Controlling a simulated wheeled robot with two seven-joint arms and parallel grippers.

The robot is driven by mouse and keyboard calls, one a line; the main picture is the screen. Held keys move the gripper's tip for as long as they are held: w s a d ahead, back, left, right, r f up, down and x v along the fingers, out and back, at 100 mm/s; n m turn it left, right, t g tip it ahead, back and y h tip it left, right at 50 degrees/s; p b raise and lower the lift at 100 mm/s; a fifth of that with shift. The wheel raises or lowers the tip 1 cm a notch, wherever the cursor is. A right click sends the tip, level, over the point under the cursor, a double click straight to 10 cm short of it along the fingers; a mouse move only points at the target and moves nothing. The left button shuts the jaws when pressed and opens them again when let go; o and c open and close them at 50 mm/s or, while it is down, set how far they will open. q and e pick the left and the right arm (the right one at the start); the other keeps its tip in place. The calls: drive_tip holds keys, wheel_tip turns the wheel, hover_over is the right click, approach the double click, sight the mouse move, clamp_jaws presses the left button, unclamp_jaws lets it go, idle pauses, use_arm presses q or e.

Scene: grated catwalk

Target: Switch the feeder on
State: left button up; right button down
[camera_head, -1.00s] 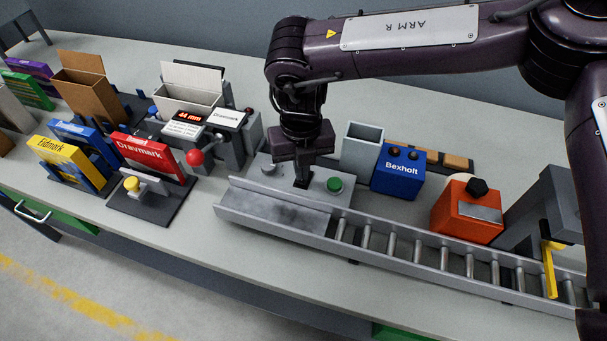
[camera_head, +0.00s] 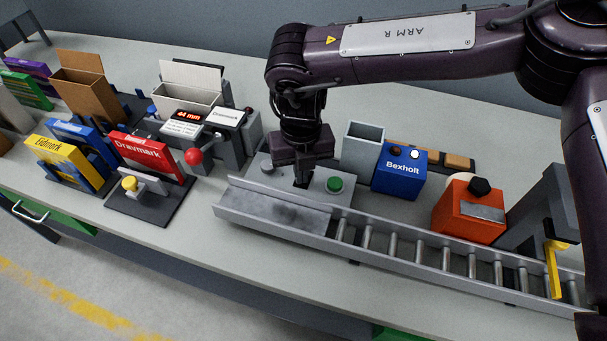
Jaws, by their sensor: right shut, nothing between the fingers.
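A grey control box (camera_head: 318,197) at the head of the roller conveyor carries a green button (camera_head: 334,184) on its right and a round grey knob (camera_head: 267,168) on its left. My right gripper (camera_head: 302,181) points down at the box top between them, its fingers shut and empty. The fingertips cover the spot below, so a switch there is hidden, and I cannot tell whether they touch it. Behind and right stands a blue box marked Bexholt (camera_head: 398,172); its right top lamp (camera_head: 414,154) shows white, its left one dark. No left gripper shows.
The metal chute and roller conveyor (camera_head: 420,255) run along the front to the right. An orange box (camera_head: 468,212) with a black knob stands behind it. A red ball lever (camera_head: 194,157) and a yellow-knobbed fixture (camera_head: 131,184) are left. Bare bench lies in front.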

drive_tip(key=shift+s, duration=0.1)
drive_tip(key=shift+r+p, duration=2.65)
drive_tip(key=shift+r, duration=0.8)
drive_tip(key=shift+f, duration=0.1)
